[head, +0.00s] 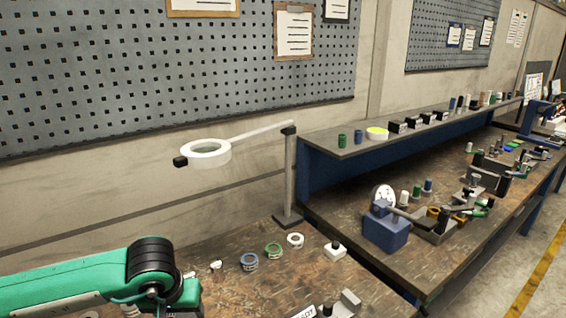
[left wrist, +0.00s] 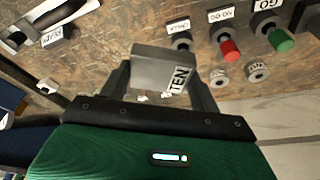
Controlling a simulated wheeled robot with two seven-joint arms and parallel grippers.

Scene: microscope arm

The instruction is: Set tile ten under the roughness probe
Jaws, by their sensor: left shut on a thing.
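My left gripper (left wrist: 161,85) is shut on a grey tile (left wrist: 160,70) marked TEN, which sits between its two fingers. The tile is held over the brown bench top; I cannot tell its height. In the head view my left arm reaches in at the lower left, and the fingers and tile are out of sight. A grey and black device beside a READY label (left wrist: 52,36) shows at the upper left of the wrist view, cut by the edge. A grey block by the label (head: 350,301) shows in the head view. I cannot make out the probe tip. My right gripper is not in view.
A red plug (left wrist: 230,49) and a green plug (left wrist: 279,42) with labels stand right of the tile, with small rings nearby. A magnifier lamp (head: 206,153) overhangs the bench.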

